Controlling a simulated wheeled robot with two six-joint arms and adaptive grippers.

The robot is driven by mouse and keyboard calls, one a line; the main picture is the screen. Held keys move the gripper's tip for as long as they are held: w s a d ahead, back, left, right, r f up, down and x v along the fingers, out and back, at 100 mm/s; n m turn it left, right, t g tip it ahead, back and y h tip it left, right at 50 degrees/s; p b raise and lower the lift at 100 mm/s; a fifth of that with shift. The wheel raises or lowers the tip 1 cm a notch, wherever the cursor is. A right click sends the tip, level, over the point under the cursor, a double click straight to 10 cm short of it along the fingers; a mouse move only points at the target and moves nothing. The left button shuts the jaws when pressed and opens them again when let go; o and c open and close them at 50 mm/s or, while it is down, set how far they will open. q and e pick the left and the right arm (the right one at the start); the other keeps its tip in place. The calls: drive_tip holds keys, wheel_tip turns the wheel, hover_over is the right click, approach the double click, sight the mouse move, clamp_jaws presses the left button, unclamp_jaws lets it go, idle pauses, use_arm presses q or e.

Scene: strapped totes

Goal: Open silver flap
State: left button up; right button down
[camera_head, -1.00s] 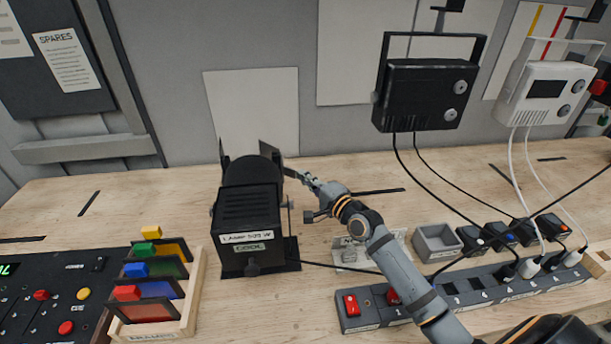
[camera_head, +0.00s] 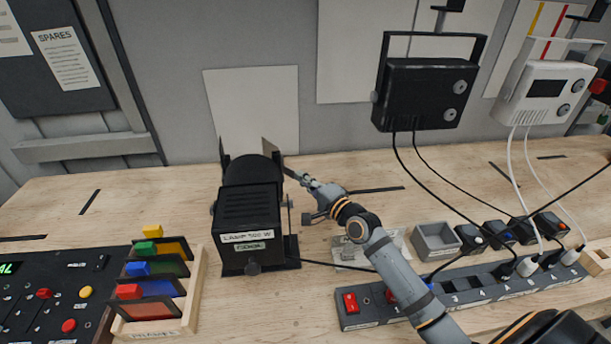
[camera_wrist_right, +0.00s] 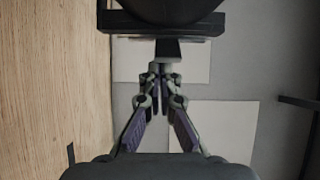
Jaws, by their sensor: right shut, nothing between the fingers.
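The black lamp (camera_head: 247,210) stands on the bench with flaps at its far end. The right-hand flap (camera_head: 271,156) looks greyish and stands up beside the lamp's round front; the left-hand flap (camera_head: 223,152) is dark. I cannot tell for sure which one is the silver flap. My right gripper (camera_head: 296,174) is shut and empty, its tips close to the right-hand flap; touching or apart is unclear. In the right wrist view the shut fingertips (camera_wrist_right: 160,78) point at a dark edge under the lamp's body (camera_wrist_right: 165,12). My left gripper is out of view.
A frame rack (camera_head: 190,310) with coloured tabs stands left of the lamp. A power strip (camera_head: 460,290), a grey tray (camera_head: 437,241) and plugs lie to the right. A black lamp unit (camera_head: 425,95) and a white one (camera_head: 545,92) hang behind, with trailing cables.

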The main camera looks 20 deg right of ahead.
drive_tip(key=shift+s+a+r+p, duration=0.1)
drive_tip(key=shift+s+a+p, duration=0.35)
drive_tip(key=shift+a, duration=0.3)
drive_tip(key=shift+s+a+p, duration=0.15)
drive_tip(key=shift+a+p, duration=0.15)
drive_tip(key=shift+a, duration=0.6)
